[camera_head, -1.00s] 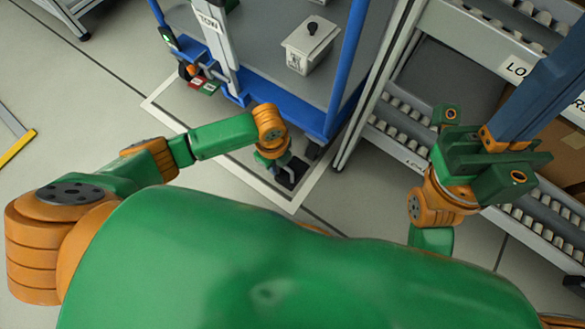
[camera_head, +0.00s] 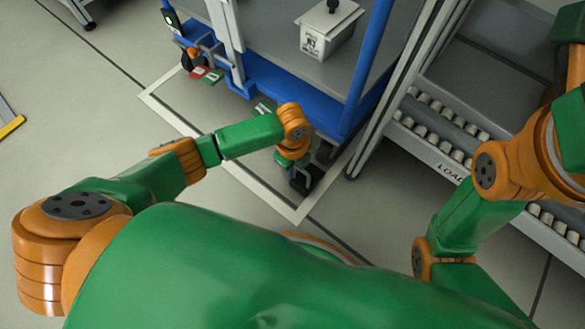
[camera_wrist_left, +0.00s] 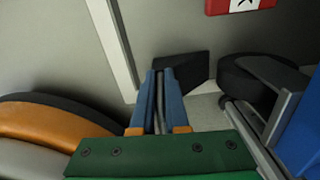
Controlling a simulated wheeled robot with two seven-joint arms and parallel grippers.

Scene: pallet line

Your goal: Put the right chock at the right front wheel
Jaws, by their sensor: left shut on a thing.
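The dark chock (camera_head: 313,180) lies low at the near right corner of the blue cart, inside the white floor line. It also shows as a dark wedge in the left wrist view (camera_wrist_left: 190,70). My left gripper (camera_head: 299,172) is shut on it, its blue fingers (camera_wrist_left: 161,78) close together. The cart's dark wheel (camera_head: 326,151) is just beyond the chock; in the left wrist view the wheel (camera_wrist_left: 250,82) is right of the chock, with a narrow gap showing. My right arm rises at the right; its gripper is out of the picture.
The blue cart (camera_head: 290,92) carries a lidded grey box (camera_head: 328,35). A roller rack (camera_head: 440,150) stands close on its right. Red and green pads (camera_head: 205,75) are by the cart's left corner.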

